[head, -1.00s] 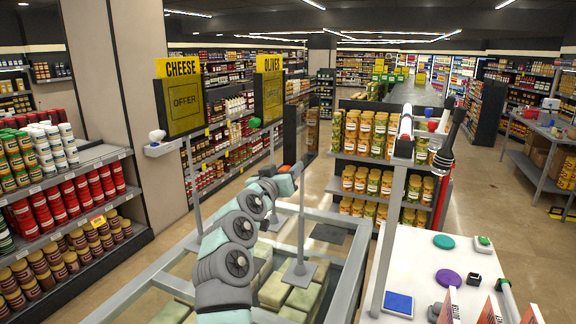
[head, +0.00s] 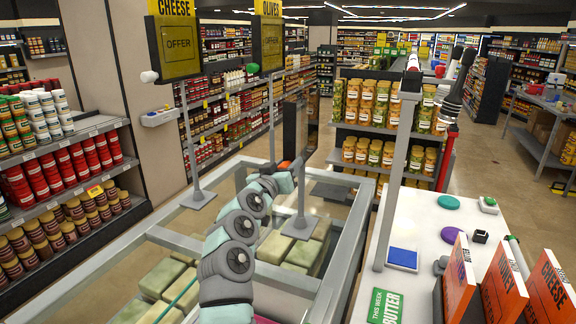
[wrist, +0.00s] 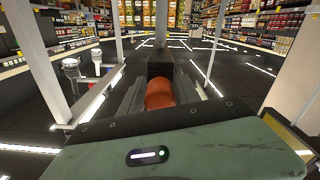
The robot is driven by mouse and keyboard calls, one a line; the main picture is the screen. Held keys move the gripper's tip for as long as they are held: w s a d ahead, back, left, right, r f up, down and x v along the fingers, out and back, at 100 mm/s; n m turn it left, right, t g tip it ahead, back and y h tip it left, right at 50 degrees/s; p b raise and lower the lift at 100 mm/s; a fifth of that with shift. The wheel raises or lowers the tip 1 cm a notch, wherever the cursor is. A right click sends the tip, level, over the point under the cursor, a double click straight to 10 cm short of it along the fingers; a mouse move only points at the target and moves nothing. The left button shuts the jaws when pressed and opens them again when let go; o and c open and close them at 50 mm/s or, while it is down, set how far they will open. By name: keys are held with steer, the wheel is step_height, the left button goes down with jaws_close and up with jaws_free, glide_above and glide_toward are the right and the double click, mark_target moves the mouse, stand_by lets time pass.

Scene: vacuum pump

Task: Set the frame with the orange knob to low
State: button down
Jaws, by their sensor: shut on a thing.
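The dark frame (head: 296,120) with the orange knob stands turned nearly edge-on to me, on a grey post (head: 301,195) with a flat base on the freezer. A length of bare post shows beneath it. The orange knob (head: 284,165) is at its lower left and mostly hidden by my arm in the head view. In the wrist view my gripper (wrist: 160,92) is shut on the orange knob (wrist: 163,93), one jaw on each side.
The glass-topped freezer (head: 150,234) lies below. A white counter (head: 420,265) with signs and small objects is at right.

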steer(key=c, duration=1.1)
jaws_free()
steer(key=shift+a+f, duration=0.1)
steer(key=shift+f, duration=0.3)
steer(key=shift+c, duration=0.2)
steer(key=shift+o, duration=0.4)
steer(key=shift+r, duration=0.1)
steer(key=shift+s, duration=0.15)
steer(key=p+v, duration=0.1)
steer(key=v, duration=0.9)
steer(key=shift+s+a, duration=0.15)
steer(key=shift+s, duration=0.05)
steer(key=shift+r, duration=0.1)
